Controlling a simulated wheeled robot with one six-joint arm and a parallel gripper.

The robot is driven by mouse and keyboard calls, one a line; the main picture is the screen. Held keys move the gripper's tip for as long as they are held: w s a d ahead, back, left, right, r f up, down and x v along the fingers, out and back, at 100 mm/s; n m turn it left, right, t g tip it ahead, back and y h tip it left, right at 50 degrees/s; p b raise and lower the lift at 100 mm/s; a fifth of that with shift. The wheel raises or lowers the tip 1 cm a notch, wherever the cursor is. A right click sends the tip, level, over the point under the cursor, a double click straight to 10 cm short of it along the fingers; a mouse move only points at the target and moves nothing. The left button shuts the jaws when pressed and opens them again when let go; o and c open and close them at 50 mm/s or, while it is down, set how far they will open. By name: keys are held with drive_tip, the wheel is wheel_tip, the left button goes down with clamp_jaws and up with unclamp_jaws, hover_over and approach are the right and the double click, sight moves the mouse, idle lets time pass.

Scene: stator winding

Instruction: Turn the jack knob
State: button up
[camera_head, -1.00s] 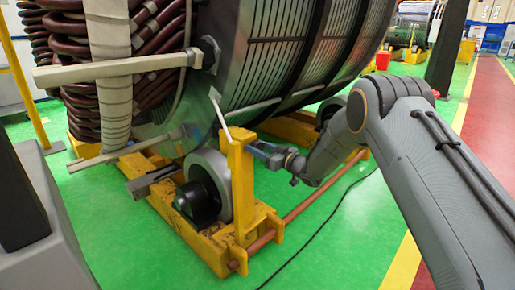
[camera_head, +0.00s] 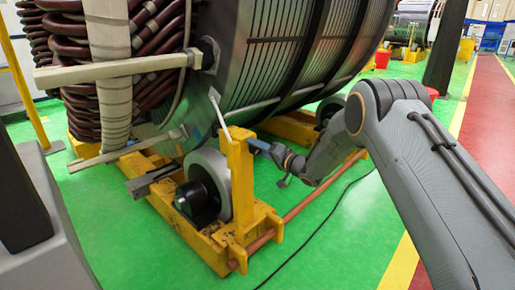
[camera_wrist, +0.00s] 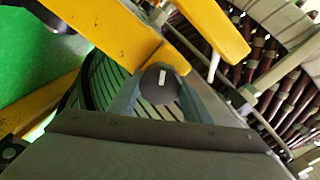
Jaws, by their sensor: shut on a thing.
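The jack knob (camera_wrist: 160,84) is a dark round knob with a white mark on its face, in the middle of the wrist view. My gripper (camera_wrist: 161,92) has one finger on each side of it and is shut on it. In the head view my gripper (camera_head: 259,146) is at the right side of the upright yellow post (camera_head: 238,180) of the roller stand. The knob cannot be made out in the head view.
The large stator (camera_head: 285,55) with brown coils (camera_head: 80,50) rests above the yellow stand (camera_head: 205,240) and its grey roller (camera_head: 212,175). A thin white rod (camera_head: 219,112) leans at the post's top. A copper-coloured bar (camera_head: 310,200) runs low beside the stand.

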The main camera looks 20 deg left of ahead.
drive_tip(key=m, duration=0.6)
drive_tip(key=shift+s+f, duration=0.15)
drive_tip(key=shift+f, duration=0.1)
drive_tip(key=shift+m, duration=0.4)
drive_tip(key=o, duration=1.1)
drive_tip(key=shift+a, duration=0.1)
drive_tip(key=shift+c, duration=0.2)
drive_tip(key=shift+d+r, duration=0.1)
drive_tip(key=shift+d, duration=0.1)
drive_tip(key=shift+d, duration=0.25)
drive_tip(key=p+v, duration=0.1)
drive_tip(key=v, duration=0.6)
